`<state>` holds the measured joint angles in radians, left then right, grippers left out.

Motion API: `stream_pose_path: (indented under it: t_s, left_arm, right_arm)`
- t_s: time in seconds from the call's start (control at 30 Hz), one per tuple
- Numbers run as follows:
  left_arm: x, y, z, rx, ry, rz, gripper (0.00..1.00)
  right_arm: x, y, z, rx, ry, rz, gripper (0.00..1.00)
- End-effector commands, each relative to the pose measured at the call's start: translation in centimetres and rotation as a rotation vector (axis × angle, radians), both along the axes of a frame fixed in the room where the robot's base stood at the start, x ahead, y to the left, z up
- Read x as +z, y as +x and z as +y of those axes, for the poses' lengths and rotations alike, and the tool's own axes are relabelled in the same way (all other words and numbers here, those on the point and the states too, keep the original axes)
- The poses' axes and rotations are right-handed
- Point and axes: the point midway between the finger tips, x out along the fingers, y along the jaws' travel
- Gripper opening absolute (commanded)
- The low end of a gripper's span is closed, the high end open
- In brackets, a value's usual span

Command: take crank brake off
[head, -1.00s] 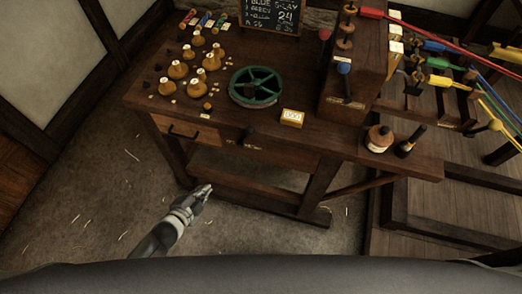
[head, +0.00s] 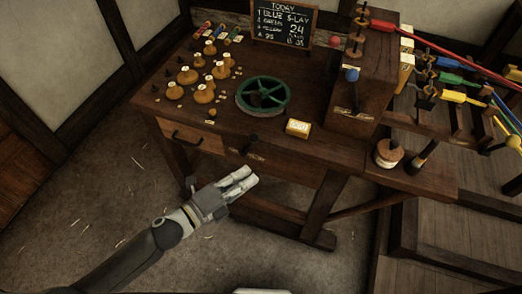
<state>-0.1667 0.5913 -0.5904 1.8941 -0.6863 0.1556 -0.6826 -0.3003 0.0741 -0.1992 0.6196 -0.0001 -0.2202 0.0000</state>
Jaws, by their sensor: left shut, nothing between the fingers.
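I cannot tell for sure which part is the crank brake, as the labels are too small to read. A dark lever with a black knob (head: 249,140) sits at the bench's front edge, beside a small label. A blue knob (head: 352,75) and a red knob (head: 334,41) are on the dark wooden headstock (head: 371,80) at the bench's right. A green spoked wheel (head: 264,94) lies on the bench top. My left gripper (head: 250,178) is shut and empty, in front of the bench and below its front edge, apart from the lever. My right gripper is not in view.
The wooden bench (head: 200,112) carries several wooden bobbins (head: 189,77), a yellow-white box (head: 297,128) and a chalkboard (head: 285,24). A drawer (head: 190,140) is at its front left. Coloured strands run off right. The floor in front is clear.

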Motion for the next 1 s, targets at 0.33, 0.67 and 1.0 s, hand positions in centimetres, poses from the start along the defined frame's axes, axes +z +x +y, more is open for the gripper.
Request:
stream_pose_path:
  t_s: [0.33,0.67,1.0]
  left_arm:
    - [0.1,1.8,-1.8,0.002,-0.004,-0.001,0.00]
    - [-0.6,6.3,-6.5,0.003,-0.004,0.000,0.00]
    - [-0.2,8.5,-4.1,0.002,0.000,0.002,0.00]
  right_arm:
    - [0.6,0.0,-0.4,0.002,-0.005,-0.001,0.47]
    - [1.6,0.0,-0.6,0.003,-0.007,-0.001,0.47]
    - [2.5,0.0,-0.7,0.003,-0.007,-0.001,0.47]
